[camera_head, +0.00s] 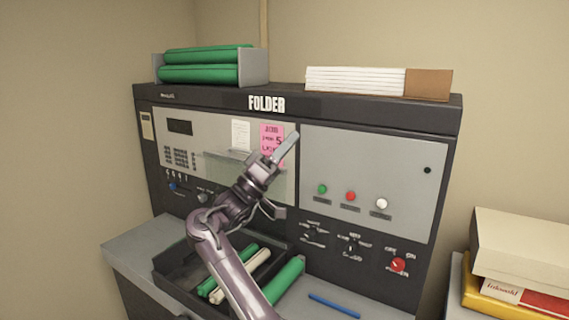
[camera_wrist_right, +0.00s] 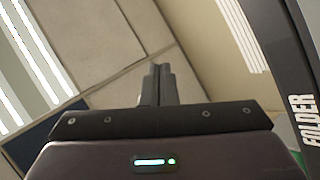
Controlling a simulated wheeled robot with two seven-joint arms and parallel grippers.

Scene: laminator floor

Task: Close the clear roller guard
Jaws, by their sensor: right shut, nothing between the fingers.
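The machine labelled FOLDER (camera_head: 382,112) stands against the wall. A greenish, see-through panel (camera_head: 222,168) on its left front looks like the clear roller guard; my right arm covers part of it, and I cannot tell how far open it is. My right gripper (camera_head: 287,147) is raised in front of the machine, beside the pink note, with its fingers pointing up and right. In the right wrist view its fingers (camera_wrist_right: 157,84) are together and empty, with ceiling and wall behind them. I cannot tell whether it touches the panel. My left gripper is not in view.
A pink note (camera_head: 270,137) and a white paper (camera_head: 240,135) are on the front. Buttons and a red knob (camera_head: 398,265) are at right. A dark tray (camera_head: 172,268) holds green and cream rolls below. A blue stick (camera_head: 334,305) lies on the shelf. Boxes (camera_head: 520,245) stand at right.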

